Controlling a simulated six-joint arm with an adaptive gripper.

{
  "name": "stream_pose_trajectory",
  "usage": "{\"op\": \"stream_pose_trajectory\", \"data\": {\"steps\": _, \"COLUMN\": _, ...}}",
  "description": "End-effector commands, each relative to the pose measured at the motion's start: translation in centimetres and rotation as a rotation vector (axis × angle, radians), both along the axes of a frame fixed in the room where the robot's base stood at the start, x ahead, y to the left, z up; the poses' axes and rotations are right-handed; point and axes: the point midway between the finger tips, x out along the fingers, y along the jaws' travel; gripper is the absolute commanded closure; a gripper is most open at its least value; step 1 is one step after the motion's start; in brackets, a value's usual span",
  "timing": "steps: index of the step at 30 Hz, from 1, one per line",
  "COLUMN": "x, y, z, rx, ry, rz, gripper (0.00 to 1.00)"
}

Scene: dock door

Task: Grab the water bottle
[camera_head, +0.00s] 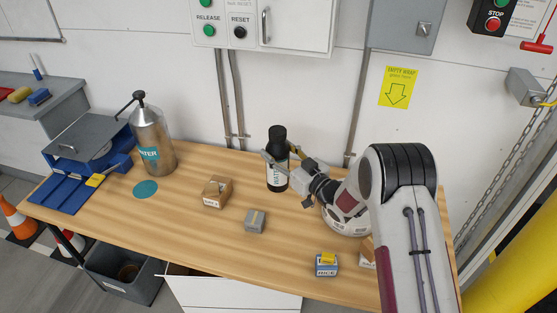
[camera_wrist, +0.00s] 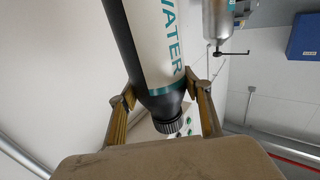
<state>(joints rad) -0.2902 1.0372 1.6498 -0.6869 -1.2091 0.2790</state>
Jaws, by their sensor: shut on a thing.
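The water bottle (camera_head: 277,178) is black with a white label reading WATER and stands upright toward the back of the wooden table. Its label (camera_wrist: 153,42) and dark ribbed cap fill the middle of the wrist view, where it appears cap down. My gripper (camera_head: 280,156) reaches it from the right, with fingers on both sides of its upper part. In the wrist view my gripper (camera_wrist: 160,90) is shut on the bottle near its shoulder. I cannot tell whether the bottle's base touches the table.
A steel WATER dispenser (camera_head: 152,142) stands at the back left, with a teal disc (camera_head: 145,189) before it. A cardboard box (camera_head: 216,194), a grey box (camera_head: 255,221) and a blue box (camera_head: 326,266) lie on the table (camera_head: 180,235). The wall is close behind.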

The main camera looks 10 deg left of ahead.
Motion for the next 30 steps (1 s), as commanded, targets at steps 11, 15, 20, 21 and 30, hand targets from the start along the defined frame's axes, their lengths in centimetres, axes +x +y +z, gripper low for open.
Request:
{"op": "stream_pose_trajectory", "data": {"steps": 11, "x": 0.0, "y": 0.0, "z": 3.3, "rx": 0.002, "ry": -0.001, "rz": 0.000, "gripper": 0.91}}
{"op": "stream_pose_trajectory", "data": {"steps": 15, "x": 0.0, "y": 0.0, "z": 3.6, "rx": 0.002, "ry": -0.001, "rz": 0.000, "gripper": 0.91}}
{"op": "stream_pose_trajectory", "data": {"steps": 20, "x": 0.0, "y": 0.0, "z": 3.6, "rx": 0.002, "ry": 0.000, "rz": 0.000, "gripper": 0.91}}
{"op": "stream_pose_trajectory", "data": {"steps": 21, "x": 0.0, "y": 0.0, "z": 3.6, "rx": 0.002, "ry": -0.001, "rz": 0.000, "gripper": 0.91}}
{"op": "stream_pose_trajectory", "data": {"steps": 30, "x": 0.0, "y": 0.0, "z": 3.6, "rx": 0.002, "ry": -0.001, "rz": 0.000, "gripper": 0.91}}
